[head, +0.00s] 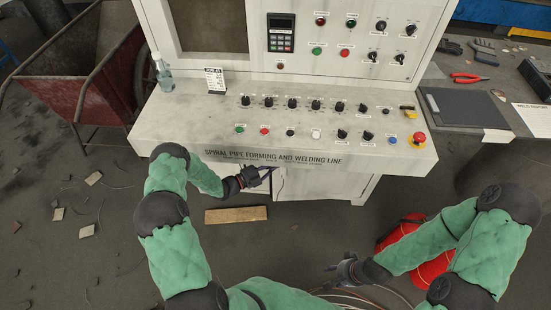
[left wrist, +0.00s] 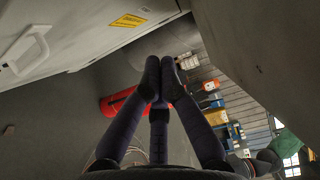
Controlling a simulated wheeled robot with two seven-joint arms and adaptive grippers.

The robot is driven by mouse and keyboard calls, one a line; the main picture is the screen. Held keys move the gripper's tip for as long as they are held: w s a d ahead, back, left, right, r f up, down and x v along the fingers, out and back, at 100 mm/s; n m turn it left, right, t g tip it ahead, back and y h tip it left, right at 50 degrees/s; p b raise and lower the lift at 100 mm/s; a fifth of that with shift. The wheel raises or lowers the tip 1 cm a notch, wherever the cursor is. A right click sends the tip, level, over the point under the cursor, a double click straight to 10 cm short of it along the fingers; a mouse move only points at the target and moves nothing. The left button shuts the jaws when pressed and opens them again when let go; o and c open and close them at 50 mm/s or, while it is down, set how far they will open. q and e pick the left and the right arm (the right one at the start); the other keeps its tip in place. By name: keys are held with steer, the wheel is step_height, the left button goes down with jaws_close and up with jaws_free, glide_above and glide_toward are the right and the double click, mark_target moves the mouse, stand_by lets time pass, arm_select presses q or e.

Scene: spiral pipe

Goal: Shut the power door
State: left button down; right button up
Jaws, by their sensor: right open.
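The console (head: 330,140) labelled "Spiral pipe forming and welding line" has a pale cabinet front (head: 325,183) below its overhanging top. My left gripper (head: 268,172) is at this front, just under the console's edge, beside a pale panel edge. That view shows a pale panel with a handle (left wrist: 25,48) at upper left and a plain grey panel (left wrist: 265,45) at upper right. I cannot tell how far the power door stands open. My right gripper (head: 334,272) is open and empty, low and away from the cabinet.
A wooden block (head: 236,215) lies on the floor before the cabinet. A red object (head: 405,250) and cables (head: 365,298) are near my right arm. A red cart (head: 75,80) stands left, and a workbench (head: 500,75) with tools right. A bottle (head: 163,75) stands on the console.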

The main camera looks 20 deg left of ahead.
arm_select(q)
steer(key=s+a+p, duration=0.2)
steer(key=s+a, duration=0.3)
steer(key=a, duration=0.2)
step_height(320, 180, down, 7)
steer(key=w+d+n+t+y+b, duration=0.1)
steer(key=d+n+t+y+b, duration=0.15)
steer(key=y+b, duration=0.25)
steer(key=w+d+b, duration=0.1)
steer(key=w+b, duration=0.4)
steer(key=w, duration=0.8)
steer(key=shift+d+n, duration=0.2)
steer(key=shift+n, duration=0.25)
arm_select(e)
step_height(320, 180, down, 8)
steer(key=shift+a, duration=0.15)
arm_select(q)
steer(key=shift+w+a, duration=0.1)
steer(key=shift+w, duration=0.05)
arm_select(e)
steer(key=shift+f, duration=0.1)
